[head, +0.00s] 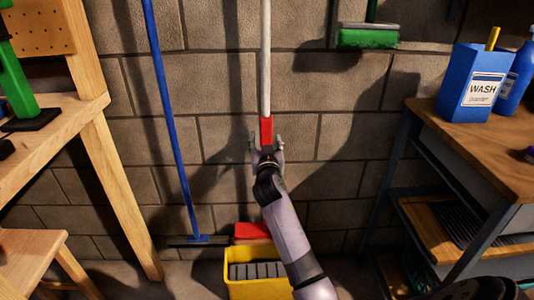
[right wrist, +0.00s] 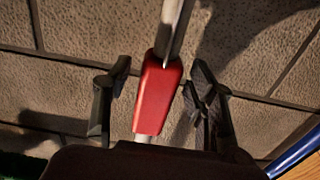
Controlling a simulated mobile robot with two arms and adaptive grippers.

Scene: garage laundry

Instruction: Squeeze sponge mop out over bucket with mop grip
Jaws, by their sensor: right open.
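The mop has a pale upright pole (head: 265,60) with a red grip (head: 266,130) on it, in front of the block wall. My right gripper (head: 266,148) is at the red grip, reaching up from below. In the right wrist view the red grip (right wrist: 158,97) lies between the two spread fingers of my right gripper (right wrist: 157,103), with a gap on each side. The yellow bucket (head: 258,290) stands below on the floor, with grey ribbed material inside. A red part (head: 251,231) shows at its back edge; my arm hides the pole's lower end. My left gripper is out of view.
A blue-handled broom (head: 168,110) leans on the wall left of the mop. A green brush (head: 367,38) hangs at upper right. A wooden bench (head: 50,135) is at left. A shelf cart (head: 460,130) with a blue WASH box (head: 474,85) is at right.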

